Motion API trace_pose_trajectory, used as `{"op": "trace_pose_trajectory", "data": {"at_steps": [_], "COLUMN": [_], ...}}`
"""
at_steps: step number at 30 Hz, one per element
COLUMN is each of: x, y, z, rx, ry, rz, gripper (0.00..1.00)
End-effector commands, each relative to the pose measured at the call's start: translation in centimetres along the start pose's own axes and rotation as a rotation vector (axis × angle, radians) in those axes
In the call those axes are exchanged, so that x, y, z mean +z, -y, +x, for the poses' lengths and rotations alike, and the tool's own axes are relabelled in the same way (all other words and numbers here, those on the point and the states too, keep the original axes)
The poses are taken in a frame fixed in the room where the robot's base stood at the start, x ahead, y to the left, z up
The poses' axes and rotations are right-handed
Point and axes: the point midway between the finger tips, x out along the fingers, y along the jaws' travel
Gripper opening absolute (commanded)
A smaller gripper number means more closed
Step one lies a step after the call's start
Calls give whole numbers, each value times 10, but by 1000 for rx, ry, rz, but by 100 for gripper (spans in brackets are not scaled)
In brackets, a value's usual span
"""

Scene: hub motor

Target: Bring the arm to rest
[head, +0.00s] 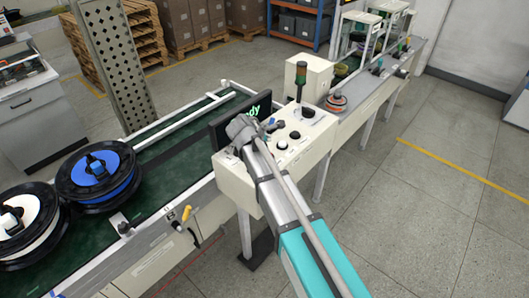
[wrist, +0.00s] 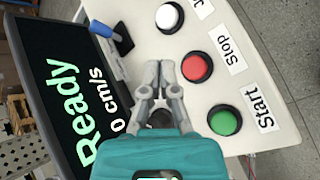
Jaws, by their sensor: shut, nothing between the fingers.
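My gripper (wrist: 160,70) is shut and empty in the wrist view, its two grey fingers together above the cream control panel (wrist: 190,120). The fingertips point between the white button (wrist: 170,17) and the red Stop button (wrist: 196,67). The green Start button (wrist: 224,119) is to the right of and below the fingers. I cannot tell whether the fingers touch the panel. In the head view my arm (head: 283,200) reaches from the bottom right up to the control box (head: 312,140), and its wrist hides part of the panel.
A screen (wrist: 70,95) reading Ready and 0 cm/s stands left of the buttons. A blue-handled lever (wrist: 100,27) is beside it. The conveyor (head: 180,155) carries blue (head: 97,175) and white (head: 28,222) spools. A signal lamp (head: 301,78) rises behind the panel. Floor at right is clear.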

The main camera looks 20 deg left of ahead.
Motion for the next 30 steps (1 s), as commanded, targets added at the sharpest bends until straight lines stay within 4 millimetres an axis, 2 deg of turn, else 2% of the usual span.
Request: {"op": "trace_pose_trajectory", "data": {"at_steps": [12, 17, 23, 30], "x": [0, 8, 40, 100], "y": [0, 6, 33, 89], "z": [0, 4, 18, 40], "rx": [-1, -17, -84, -226], "ry": [0, -1, -4, 0], "rz": [1, 32, 169, 466], "gripper": [0, 0, 0, 0]}}
